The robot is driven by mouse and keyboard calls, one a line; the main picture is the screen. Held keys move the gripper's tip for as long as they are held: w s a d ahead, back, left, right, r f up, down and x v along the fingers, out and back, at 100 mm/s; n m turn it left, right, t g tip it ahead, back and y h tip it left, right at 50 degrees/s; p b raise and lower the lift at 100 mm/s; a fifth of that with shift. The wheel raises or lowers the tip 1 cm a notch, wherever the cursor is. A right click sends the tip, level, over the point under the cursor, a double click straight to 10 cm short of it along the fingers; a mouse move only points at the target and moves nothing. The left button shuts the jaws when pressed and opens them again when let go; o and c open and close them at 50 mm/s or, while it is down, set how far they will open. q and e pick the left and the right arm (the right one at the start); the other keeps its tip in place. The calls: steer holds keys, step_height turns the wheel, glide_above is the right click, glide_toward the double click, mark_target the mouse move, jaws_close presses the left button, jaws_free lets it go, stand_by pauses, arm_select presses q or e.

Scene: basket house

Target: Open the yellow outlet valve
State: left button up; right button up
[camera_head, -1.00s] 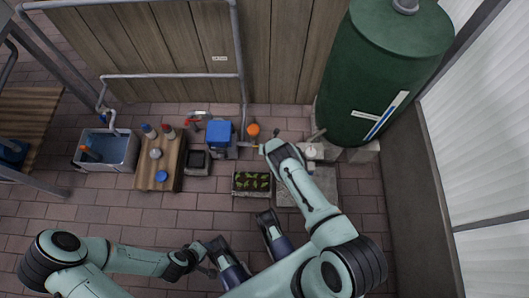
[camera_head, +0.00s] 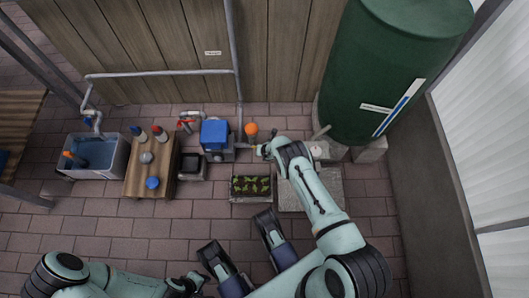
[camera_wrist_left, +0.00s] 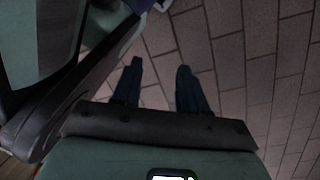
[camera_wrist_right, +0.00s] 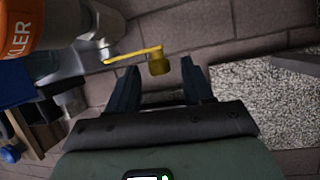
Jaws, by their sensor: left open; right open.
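The yellow outlet valve handle (camera_wrist_right: 137,55) shows in the right wrist view as a flat lever with a thick end knob, attached to a grey metal fitting. My right gripper (camera_wrist_right: 160,66) is open, with the knob in the gap between its fingertips; I see no finger touching it. In the head view my right gripper (camera_head: 266,150) is beside the pump and orange cylinder, and the handle is mostly hidden there. My left gripper (camera_head: 193,284) is low at the bottom of the head view. In the left wrist view it (camera_wrist_left: 160,75) is open and empty above brick paving.
The orange cylinder (camera_wrist_right: 35,25) and blue pump (camera_head: 215,134) stand close left of the right gripper. A planter (camera_head: 251,187), wooden bench (camera_head: 137,192), water basin (camera_head: 120,160) and green tank (camera_head: 385,70) surround the work area. The paving between is clear.

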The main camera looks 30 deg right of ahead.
arm_select(q)
steer(key=shift+s+f, duration=0.15)
steer(key=shift+s, duration=0.3)
arm_select(e)
steer(key=shift+f, duration=0.1)
jaws_close()
steer(key=shift+w, duration=0.1)
